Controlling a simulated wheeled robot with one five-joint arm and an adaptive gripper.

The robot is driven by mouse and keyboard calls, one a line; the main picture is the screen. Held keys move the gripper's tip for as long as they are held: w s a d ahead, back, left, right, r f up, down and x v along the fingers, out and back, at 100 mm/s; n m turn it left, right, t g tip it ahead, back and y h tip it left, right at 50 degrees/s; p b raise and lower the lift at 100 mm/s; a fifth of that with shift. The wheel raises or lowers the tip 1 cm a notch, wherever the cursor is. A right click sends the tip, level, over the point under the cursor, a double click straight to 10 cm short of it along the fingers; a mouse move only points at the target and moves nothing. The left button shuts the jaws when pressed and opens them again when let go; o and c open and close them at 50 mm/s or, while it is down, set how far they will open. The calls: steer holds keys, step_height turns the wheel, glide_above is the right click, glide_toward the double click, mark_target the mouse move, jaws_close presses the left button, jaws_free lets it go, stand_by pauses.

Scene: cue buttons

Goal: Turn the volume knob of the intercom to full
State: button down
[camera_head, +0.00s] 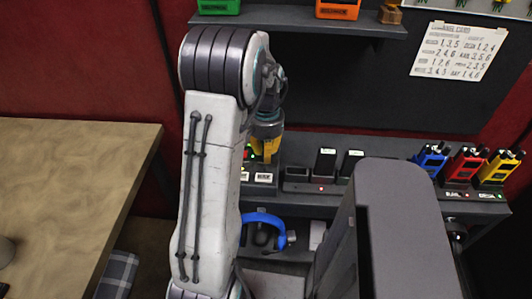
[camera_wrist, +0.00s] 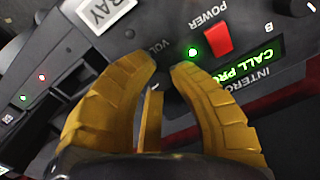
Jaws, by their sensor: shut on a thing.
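The intercom (camera_wrist: 265,95) is a dark panel in the wrist view. It carries a red power switch (camera_wrist: 218,38), a lit green light (camera_wrist: 194,52) and a green display (camera_wrist: 266,66) reading "CALL PRO", cut off. The volume knob (camera_wrist: 167,80) is dark and sits by the partly covered "VOL" label, between my yellow fingertips, which hide much of it. My gripper (camera_wrist: 167,68) is shut on the knob. Its pointer direction cannot be made out. In the head view my gripper (camera_head: 267,130) is at the back shelf, and my arm hides most of the intercom.
Blue (camera_head: 430,159), red (camera_head: 466,164) and yellow (camera_head: 499,168) radios stand at the right of the shelf. A blue headset (camera_head: 264,218) is below. A paper sheet (camera_head: 458,50) hangs on the dark board. A wooden table (camera_head: 70,190) is at left.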

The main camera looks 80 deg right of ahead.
steer(key=m, duration=0.4)
steer(key=shift+f+b, duration=0.1)
steer(key=shift+b, duration=0.2)
steer(key=shift+m, duration=2.2)
steer(key=c, duration=1.1)
jaws_free()
step_height(320, 180, up, 12)
steer(key=shift+r, duration=0.1)
